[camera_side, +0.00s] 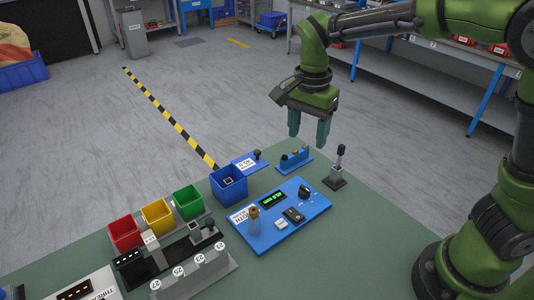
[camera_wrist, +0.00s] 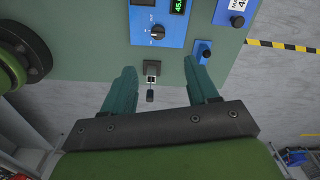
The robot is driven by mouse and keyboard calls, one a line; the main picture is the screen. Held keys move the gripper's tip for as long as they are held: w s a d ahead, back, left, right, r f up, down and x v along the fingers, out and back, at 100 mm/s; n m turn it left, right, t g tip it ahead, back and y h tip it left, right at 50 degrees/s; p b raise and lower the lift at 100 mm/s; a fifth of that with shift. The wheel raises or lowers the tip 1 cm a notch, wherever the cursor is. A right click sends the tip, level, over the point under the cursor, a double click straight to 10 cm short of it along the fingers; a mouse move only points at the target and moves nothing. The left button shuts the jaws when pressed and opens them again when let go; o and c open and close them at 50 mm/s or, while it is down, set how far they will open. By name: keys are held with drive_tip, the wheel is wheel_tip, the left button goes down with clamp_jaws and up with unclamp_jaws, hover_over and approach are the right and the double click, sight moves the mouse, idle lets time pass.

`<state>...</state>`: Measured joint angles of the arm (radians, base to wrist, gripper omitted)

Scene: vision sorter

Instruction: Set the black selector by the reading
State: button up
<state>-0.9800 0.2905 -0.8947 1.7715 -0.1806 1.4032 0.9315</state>
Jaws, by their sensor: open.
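The black selector (camera_side: 304,192) is a round knob on the blue panel (camera_side: 265,244). It also shows in the wrist view (camera_wrist: 158,32), with light marks around it. The panel's green-lit display (camera_side: 272,199) is next to the knob; in the wrist view the display (camera_wrist: 179,6) is cut by the top edge and seems to start with 45, the rest unclear. My gripper (camera_side: 308,138) hangs above the table's far side, open and empty, apart from the knob. In the wrist view its fingers (camera_wrist: 158,70) point toward the panel.
An upright black-handled lever (camera_side: 337,168) stands below my gripper, and between the fingers in the wrist view (camera_wrist: 151,80). A blue bin (camera_side: 229,190), red, yellow and green bins, and a grey numbered rack (camera_side: 205,272) stand left. The green table's front right (camera_side: 350,250) is clear.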

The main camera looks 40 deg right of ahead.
sight(305, 188)
drive_tip(key=f+m, duration=0.1)
drive_tip(key=f, duration=0.4)
drive_tip(key=f+m, duration=0.1)
drive_tip(key=f, duration=0.5)
drive_tip(key=d+f+m, duration=0.1)
drive_tip(key=f, duration=0.5)
drive_tip(key=shift+s, duration=0.1)
drive_tip(key=shift+c, duration=0.4)
drive_tip(key=c, duration=1)
